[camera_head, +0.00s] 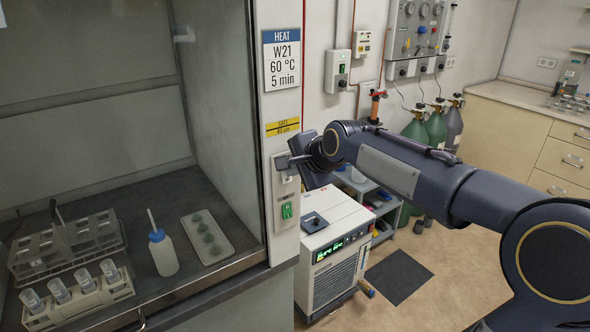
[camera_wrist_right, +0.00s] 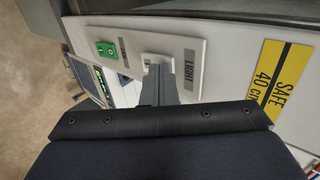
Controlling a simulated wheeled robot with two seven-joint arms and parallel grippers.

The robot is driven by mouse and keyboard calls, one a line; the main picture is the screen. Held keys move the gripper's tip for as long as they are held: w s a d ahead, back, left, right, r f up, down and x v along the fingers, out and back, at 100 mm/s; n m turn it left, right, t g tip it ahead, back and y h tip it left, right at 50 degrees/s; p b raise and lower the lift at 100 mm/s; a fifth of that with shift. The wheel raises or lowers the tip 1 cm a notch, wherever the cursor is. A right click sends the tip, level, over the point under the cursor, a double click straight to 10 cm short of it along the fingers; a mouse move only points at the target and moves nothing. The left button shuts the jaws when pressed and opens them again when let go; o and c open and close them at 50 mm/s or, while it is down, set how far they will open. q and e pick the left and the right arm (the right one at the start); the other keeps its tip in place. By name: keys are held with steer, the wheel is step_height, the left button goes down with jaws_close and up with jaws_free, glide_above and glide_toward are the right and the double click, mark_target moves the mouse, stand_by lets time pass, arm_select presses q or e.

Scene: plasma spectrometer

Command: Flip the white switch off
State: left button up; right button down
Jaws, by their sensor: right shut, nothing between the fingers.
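The white switch (camera_wrist_right: 158,60) sits on a pale wall plate beside a "LIGHT" label in the right wrist view. My right gripper's shut, empty fingers (camera_wrist_right: 160,82) lie right at it and cover part of it; I cannot tell whether they touch it. In the head view, my right gripper (camera_head: 287,162) reaches in from the right to the upper part of the switch plate (camera_head: 279,225), largely hiding the white switch. My left gripper is not in view.
A green switch (camera_head: 287,210) is lower on the same plate. A yellow "SAFE" label (camera_head: 282,127) is above. The fume hood at left holds a wash bottle (camera_head: 162,252) and racks. A white chiller (camera_head: 335,250) stands below my right arm.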

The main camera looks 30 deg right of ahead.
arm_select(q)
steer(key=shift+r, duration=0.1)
arm_select(e)
steer(key=shift+r, duration=0.1)
arm_select(q)
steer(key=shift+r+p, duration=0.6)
steer(key=shift+p, duration=0.15)
arm_select(e)
steer(key=shift+r, duration=0.7)
